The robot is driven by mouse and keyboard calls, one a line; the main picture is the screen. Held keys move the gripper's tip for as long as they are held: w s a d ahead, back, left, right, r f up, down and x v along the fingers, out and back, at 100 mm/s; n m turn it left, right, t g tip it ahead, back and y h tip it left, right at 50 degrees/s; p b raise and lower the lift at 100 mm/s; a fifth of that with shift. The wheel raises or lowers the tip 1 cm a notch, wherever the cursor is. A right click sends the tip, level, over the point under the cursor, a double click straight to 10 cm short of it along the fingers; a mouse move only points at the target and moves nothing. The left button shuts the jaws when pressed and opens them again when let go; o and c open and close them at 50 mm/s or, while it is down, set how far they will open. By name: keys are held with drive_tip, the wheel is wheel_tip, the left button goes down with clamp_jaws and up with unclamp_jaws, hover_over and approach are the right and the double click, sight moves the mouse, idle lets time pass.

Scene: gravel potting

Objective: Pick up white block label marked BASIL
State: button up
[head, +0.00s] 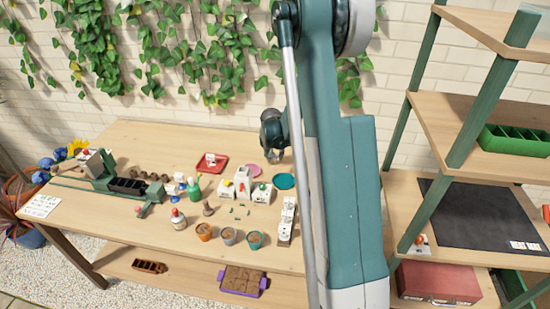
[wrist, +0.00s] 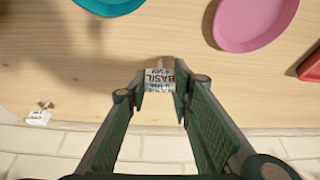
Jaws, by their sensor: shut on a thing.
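The white block label marked BASIL (wrist: 160,77) sits between my fingertips in the wrist view, its dark lettering facing the camera. My gripper (wrist: 158,90) is shut on it, one green ridged finger on each side. The wood tabletop lies behind the block; I cannot tell whether the block touches it. In the head view my gripper (head: 271,150) is at the back of the table, above the teal saucer (head: 284,181) in the picture. The block cannot be made out there.
In the wrist view another small white block (wrist: 38,117) lies at the left near the wall. A teal saucer (wrist: 110,4), a pink saucer (wrist: 256,22) and a red tray (wrist: 311,68) are near the top and right. Several pots, including an orange one (head: 204,232), stand toward the table's front.

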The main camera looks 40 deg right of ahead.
drive_tip(key=shift+r+p, duration=0.7)
drive_tip(key=shift+r, duration=4.3)
drive_tip(key=shift+s, duration=0.15)
